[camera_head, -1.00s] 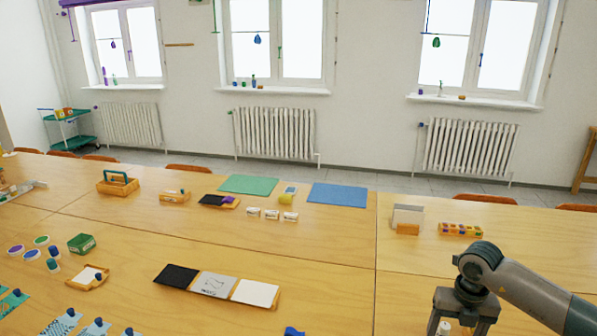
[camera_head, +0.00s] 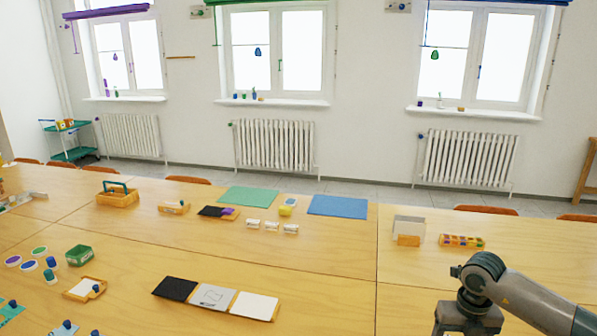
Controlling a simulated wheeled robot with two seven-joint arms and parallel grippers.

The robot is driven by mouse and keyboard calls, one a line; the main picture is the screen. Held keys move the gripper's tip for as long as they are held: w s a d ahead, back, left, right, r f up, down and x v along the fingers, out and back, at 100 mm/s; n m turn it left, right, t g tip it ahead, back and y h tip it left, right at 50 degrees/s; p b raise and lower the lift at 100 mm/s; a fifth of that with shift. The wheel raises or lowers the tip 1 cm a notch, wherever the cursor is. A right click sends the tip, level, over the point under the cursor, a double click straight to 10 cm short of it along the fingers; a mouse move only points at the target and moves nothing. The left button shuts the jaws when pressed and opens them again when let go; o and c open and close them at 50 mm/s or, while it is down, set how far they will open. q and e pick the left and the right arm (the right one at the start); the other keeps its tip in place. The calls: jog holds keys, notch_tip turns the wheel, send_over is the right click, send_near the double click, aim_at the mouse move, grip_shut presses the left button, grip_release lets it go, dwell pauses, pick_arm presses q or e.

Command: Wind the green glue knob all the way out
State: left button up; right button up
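I cannot make out a green glue knob in the head view. My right gripper (camera_head: 467,325) hangs down over the near right of the table (camera_head: 340,260); its fingertips are cut off by the lower edge, so I cannot see whether it is open or what it is near. My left gripper is out of view.
A green box (camera_head: 79,255) and an orange tray (camera_head: 85,289) stand at the left. A black, grey and white set of panels (camera_head: 215,297) lies front centre. Behind are a green mat (camera_head: 248,196), a blue mat (camera_head: 338,206) and an orange block tray (camera_head: 462,241).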

dwell(0.3)
jog(key=shift+c, duration=0.3)
jog(key=c, duration=1.5)
jog(key=shift+o, duration=0.2)
jog(key=m+p, duration=0.1)
jog(key=m, duration=0.4)
jog(key=shift+r, duration=0.1)
jog(key=shift+m+p, duration=1.3)
jog(key=shift+m, duration=1.9)
